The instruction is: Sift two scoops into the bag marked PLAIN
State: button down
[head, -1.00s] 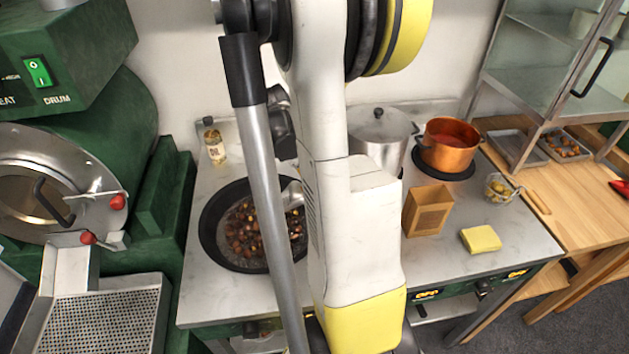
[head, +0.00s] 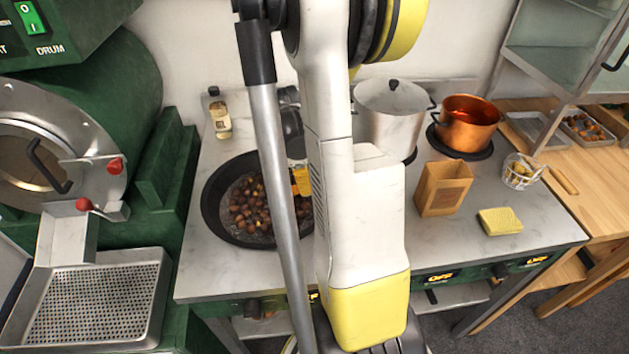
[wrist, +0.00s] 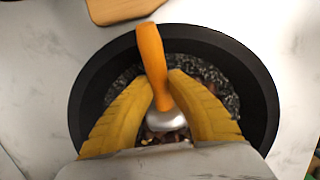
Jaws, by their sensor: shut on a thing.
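A wide black pan (head: 211,205) of brown chestnuts (head: 246,212) and dark grit sits on the left of the worktop. My gripper (wrist: 163,86) is over the pan in the wrist view, its yellow fingers closed around a scoop with an orange handle (wrist: 150,48) and metal lower part (wrist: 165,119). The scoop's load is hidden. A brown paper bag (head: 443,195) stands upright, open at the top, right of my arm. Its label is too small to read.
A lidded steel pot (head: 388,118) and a copper pot (head: 466,125) stand behind the bag. An oil bottle (head: 220,118) stands behind the pan. A green roasting drum (head: 130,85) is left.

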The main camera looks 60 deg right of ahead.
aim_at(291, 187)
jog(key=shift+t+y, duration=0.3)
jog(key=shift+t, duration=0.1)
jog(key=w+a, duration=0.3)
jog(key=shift+w+f, duration=0.3)
jog(key=shift+w+a+r, duration=0.15)
jog(key=shift+a, duration=0.05)
jog(key=r, duration=0.1)
jog(key=t+y+p, duration=0.1)
jog(key=s+d+r+t, duration=0.1)
jog(key=shift+r+y+p, duration=0.35)
jog(key=shift+y+p, duration=0.05)
jog(key=shift+r, duration=0.35)
jog(key=shift+s+d+r+t+y+p, duration=0.1)
jog(key=shift+r+t+y+p, duration=0.1)
jog(key=shift+r+p, duration=0.15)
jog(key=shift+s+r+t+y+p, duration=0.1)
jog(key=shift+r+t+p, duration=0.15)
jog(key=shift+r, duration=0.15)
jog(key=shift+s+d+t+y, duration=0.25)
jog(key=shift+s+d+y, duration=0.05)
jog(key=shift+s+d, duration=0.25)
jog(key=shift+a, duration=0.1)
